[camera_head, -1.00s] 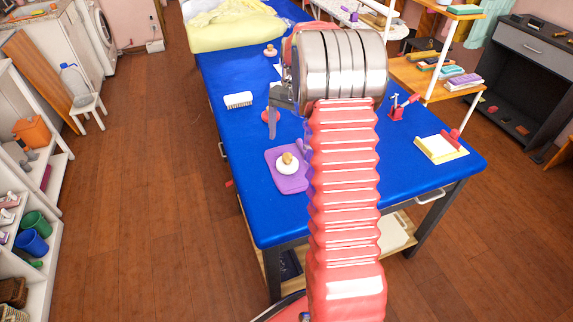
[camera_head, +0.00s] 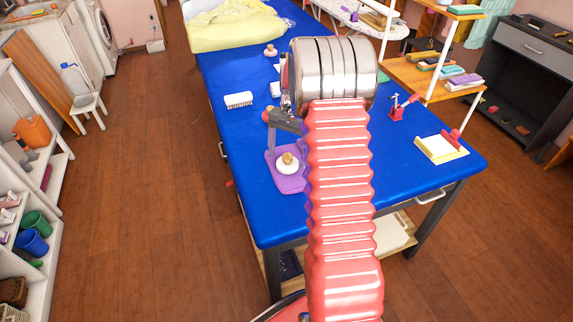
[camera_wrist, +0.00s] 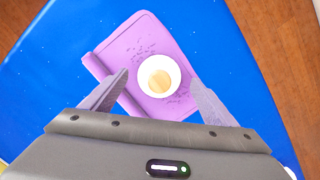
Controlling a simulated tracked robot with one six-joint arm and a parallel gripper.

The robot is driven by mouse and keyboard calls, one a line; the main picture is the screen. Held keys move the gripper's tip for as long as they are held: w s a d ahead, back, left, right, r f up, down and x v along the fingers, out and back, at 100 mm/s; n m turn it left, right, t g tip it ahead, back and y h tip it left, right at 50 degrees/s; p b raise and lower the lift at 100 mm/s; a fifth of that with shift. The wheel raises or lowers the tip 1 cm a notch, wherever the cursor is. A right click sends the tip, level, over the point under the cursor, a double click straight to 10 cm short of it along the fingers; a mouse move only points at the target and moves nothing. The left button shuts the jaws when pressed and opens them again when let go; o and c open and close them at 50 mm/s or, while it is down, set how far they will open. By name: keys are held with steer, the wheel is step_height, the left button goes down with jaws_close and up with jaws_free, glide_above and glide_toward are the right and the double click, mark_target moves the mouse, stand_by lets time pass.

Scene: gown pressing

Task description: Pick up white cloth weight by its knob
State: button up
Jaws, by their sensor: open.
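The white cloth weight (camera_head: 287,168) is a round white disc with a tan knob on top. It sits upright on a purple mat (camera_head: 292,184) near the left edge of the blue table. In the wrist view the weight (camera_wrist: 146,75) lies just beyond and between my two fingertips, on the purple mat (camera_wrist: 120,45). My gripper (camera_wrist: 158,78) is open and empty, with one finger to each side of the weight. In the head view my gripper (camera_head: 276,140) is above and behind the weight, partly hidden by my arm.
A white brush (camera_head: 239,99) and another weight-like piece (camera_head: 270,51) lie farther back on the blue table (camera_head: 240,150). A yellow pad (camera_head: 440,149) and a red tool (camera_head: 400,107) are to the right. Folded yellow cloth (camera_head: 235,27) is at the back.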

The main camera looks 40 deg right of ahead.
step_height(320, 180, down, 2)
steer(key=shift+a, duration=0.15)
steer(key=shift+c, duration=0.3)
steer(key=c, duration=1.5)
